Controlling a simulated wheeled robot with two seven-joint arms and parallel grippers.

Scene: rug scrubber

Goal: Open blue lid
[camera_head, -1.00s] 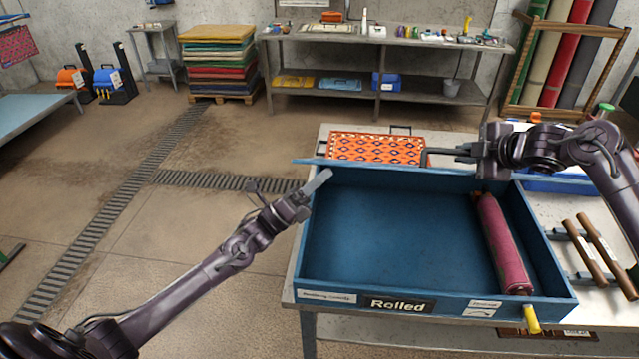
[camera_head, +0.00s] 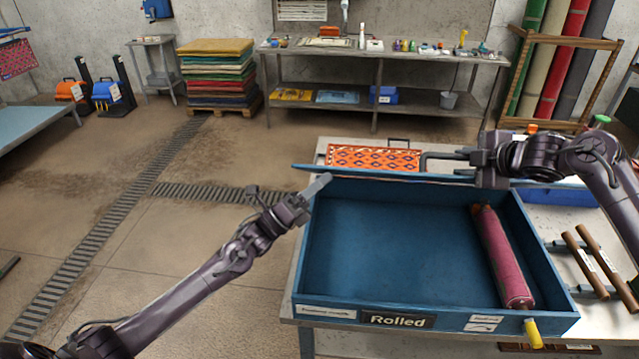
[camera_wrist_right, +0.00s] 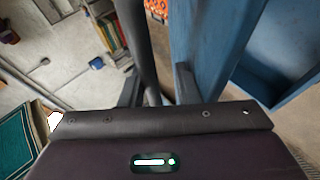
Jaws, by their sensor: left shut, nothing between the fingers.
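The blue box (camera_head: 528,240) stands on the bench with its interior exposed. Its blue lid (camera_head: 350,172) is raised at the back and shows nearly edge-on. A dark bar-like handle (camera_head: 422,160) is at the lid's far side. My right gripper (camera_head: 462,162) is at this handle; in the right wrist view the dark bar (camera_wrist_right: 142,50) runs between its fingers, and a blue panel (camera_wrist_right: 200,50) is close beside them. I cannot tell whether the fingers grip the bar. My left gripper (camera_head: 320,185) is shut and empty at the box's back left corner.
A rolled pink rug (camera_head: 502,260) lies inside the box on the right. A yellow-tipped piece (camera_head: 533,333) sticks out at the front. An orange patterned rug (camera_head: 372,157) lies behind the lid. Two brown rollers (camera_head: 592,262) lie right of the box. Open floor is at left.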

